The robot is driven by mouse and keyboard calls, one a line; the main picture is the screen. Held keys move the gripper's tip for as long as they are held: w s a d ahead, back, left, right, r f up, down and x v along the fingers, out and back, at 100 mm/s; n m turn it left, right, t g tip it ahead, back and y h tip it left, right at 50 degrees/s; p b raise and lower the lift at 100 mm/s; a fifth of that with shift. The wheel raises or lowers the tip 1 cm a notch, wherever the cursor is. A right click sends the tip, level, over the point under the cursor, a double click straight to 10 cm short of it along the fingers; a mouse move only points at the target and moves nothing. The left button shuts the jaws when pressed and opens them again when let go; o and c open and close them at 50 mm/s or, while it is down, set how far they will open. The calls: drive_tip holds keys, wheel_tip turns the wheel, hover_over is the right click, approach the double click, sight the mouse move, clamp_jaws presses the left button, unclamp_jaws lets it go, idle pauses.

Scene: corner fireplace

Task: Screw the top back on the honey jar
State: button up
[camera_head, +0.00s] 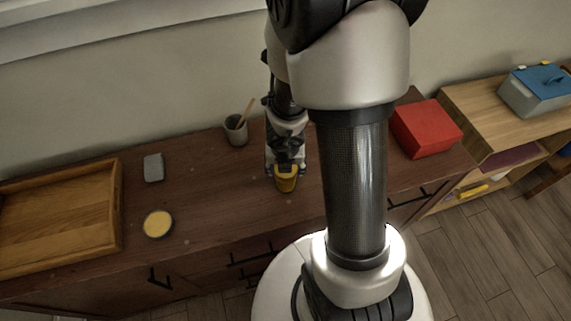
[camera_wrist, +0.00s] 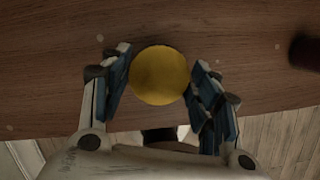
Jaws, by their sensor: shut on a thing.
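The honey jar (camera_head: 286,185) stands on the brown cabinet top in the head view, an amber body under my gripper. Its yellow top (camera_head: 286,170) is at the jar's mouth; I cannot tell whether it is threaded or only resting there. In the wrist view the top (camera_wrist: 160,75) is a round golden disc between the two fingers. My gripper (camera_wrist: 160,85) is shut on the top, with one finger on each side; it also shows in the head view (camera_head: 285,165), pointing down. The top hides the jar in the wrist view.
A round tin with a yellow face (camera_head: 158,224), a grey block (camera_head: 153,167) and a wooden tray (camera_head: 117,215) are to the left. A grey cup (camera_head: 236,130) with a wooden stick stands behind left. A red box (camera_head: 426,128) is at the right. The front edge is near.

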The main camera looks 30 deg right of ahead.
drive_tip(key=o, duration=1.2)
drive_tip(key=shift+o, duration=0.3)
drive_tip(key=shift+o, duration=1.4)
drive_tip(key=shift+r, duration=0.1)
drive_tip(key=shift+r+p, duration=1.45)
drive_tip(key=shift+p, duration=0.15)
